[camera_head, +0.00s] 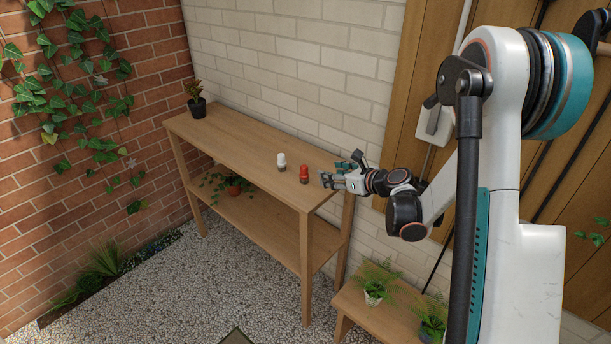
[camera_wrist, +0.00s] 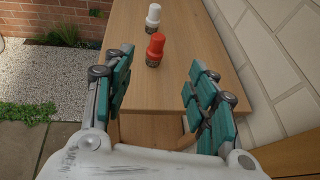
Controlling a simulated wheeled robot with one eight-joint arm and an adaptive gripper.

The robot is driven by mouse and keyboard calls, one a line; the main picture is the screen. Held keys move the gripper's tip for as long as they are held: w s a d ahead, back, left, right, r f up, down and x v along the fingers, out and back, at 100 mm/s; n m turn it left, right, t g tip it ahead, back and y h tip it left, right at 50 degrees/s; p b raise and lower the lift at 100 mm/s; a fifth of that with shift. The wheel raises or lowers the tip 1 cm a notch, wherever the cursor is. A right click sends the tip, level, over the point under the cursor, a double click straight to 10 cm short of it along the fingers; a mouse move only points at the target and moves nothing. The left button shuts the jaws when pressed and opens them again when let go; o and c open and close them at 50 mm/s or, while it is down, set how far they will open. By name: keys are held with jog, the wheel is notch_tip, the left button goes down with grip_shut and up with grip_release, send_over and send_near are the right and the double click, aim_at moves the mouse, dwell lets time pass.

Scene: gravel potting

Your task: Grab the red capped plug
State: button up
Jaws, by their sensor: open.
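The red capped plug (camera_head: 304,174) stands upright on the top of the wooden table (camera_head: 240,144), near its right end. A white capped plug (camera_head: 281,161) stands upright just to its left. My gripper (camera_head: 334,178) is open at the table's right end, a short way right of the red plug. In the wrist view, the red plug (camera_wrist: 155,48) shows ahead of my open gripper (camera_wrist: 160,82), between the lines of the two fingers and beyond their tips. The white plug (camera_wrist: 153,15) stands right behind it there. Nothing is between the fingers.
A dark potted plant (camera_head: 196,98) stands at the table's far left end. A potted trailing plant (camera_head: 233,186) sits on the lower shelf. A brick wall (camera_head: 310,60) runs close behind the table. A low bench (camera_head: 380,312) with potted ferns stands at front right.

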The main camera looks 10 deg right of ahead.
aim_at(307, 169)
jog(key=b+x, duration=0.2)
jog(key=x, duration=0.6)
jog(key=shift+w+a+f, duration=0.1)
jog(key=shift+w+f, duration=0.05)
jog(key=shift+f, duration=0.05)
jog(key=b+x, duration=0.2)
jog(key=x, duration=0.3)
jog(key=shift+a+f, duration=0.1)
jog(key=shift+a, duration=0.1)
jog(key=c, duration=1)
